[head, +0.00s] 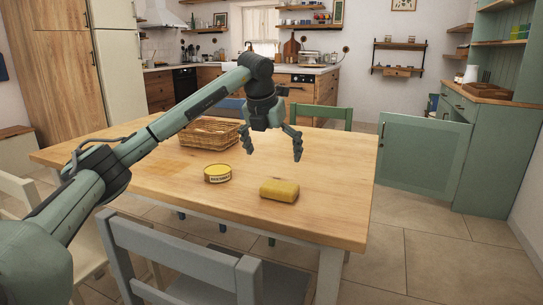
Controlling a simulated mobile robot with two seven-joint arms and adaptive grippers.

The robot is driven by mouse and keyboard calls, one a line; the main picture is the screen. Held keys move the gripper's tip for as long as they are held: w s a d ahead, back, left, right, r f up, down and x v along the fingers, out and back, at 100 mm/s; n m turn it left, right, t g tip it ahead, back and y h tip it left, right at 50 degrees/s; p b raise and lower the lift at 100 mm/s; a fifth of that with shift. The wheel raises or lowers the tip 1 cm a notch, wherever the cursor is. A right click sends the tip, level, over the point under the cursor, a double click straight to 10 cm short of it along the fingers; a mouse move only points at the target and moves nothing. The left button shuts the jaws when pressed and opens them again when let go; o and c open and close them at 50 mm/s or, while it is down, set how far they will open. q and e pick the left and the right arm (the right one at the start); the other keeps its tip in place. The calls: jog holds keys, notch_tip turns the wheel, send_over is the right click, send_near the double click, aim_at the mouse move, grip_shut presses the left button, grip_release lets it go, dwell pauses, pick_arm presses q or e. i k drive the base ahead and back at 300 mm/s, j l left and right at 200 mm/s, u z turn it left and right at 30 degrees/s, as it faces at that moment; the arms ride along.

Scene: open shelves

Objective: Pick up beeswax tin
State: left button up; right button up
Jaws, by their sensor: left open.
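The beeswax tin (217,174) is a low, round yellow tin with dark lettering on its side. It sits upright on the wooden table (165,180), in the middle of the head view. My left gripper (273,153) hangs above the table with its fingers pointing down and spread apart. It is open and empty, to the right of the tin and a little higher in the picture, apart from it. My right gripper is not in the head view.
A yellow block (279,190), like a sponge, lies right of the tin. A wicker basket (209,133) stands behind it. A pale grey chair (178,240) is at the near edge and a green chair (320,113) at the far side. The table's right part is clear.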

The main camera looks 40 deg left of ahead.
aim_at(216, 173)
jog(key=u, duration=1.45)
jog(key=k+l, duration=0.4)
